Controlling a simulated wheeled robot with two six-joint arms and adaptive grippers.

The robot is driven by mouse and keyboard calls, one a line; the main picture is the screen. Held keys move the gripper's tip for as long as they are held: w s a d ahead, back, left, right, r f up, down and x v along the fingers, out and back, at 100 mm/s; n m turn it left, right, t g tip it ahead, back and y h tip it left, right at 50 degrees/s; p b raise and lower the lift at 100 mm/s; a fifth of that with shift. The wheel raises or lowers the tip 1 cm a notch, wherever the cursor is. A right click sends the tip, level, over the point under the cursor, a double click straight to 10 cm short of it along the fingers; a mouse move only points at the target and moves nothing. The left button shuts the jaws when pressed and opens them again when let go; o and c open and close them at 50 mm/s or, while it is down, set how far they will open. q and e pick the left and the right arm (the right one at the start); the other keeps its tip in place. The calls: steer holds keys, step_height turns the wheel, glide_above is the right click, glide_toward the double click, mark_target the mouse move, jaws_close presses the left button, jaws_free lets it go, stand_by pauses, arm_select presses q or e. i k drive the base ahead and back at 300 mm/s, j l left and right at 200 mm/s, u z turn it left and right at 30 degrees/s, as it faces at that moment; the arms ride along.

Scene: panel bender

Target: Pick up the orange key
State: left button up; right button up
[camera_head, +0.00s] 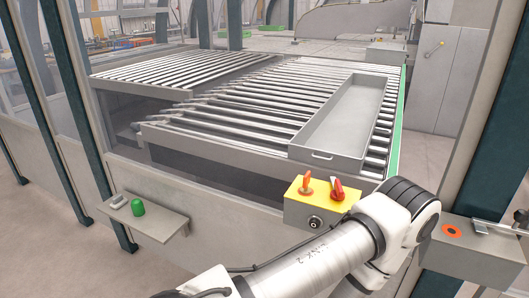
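The orange key (307,185) stands upright on top of a yellow-topped control box (297,202), toward its left side. A red knob or switch (338,189) sits beside it on the right. A round black lock or button (315,222) is on the box's grey front. One of my white arms rises from the bottom edge and bends just right of the box, covering part of its right side. Neither gripper can be made out. Nothing is seen touching the key.
A roller conveyor (215,108) lies behind the box, with a long grey metal tray (303,143) on it. A small shelf (162,228) at left holds a green button-like piece (138,207). A grey box (460,262) with an orange ring (451,230) stands at right.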

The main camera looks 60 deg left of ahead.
mark_target(305, 190)
steer(key=u, duration=1.65)
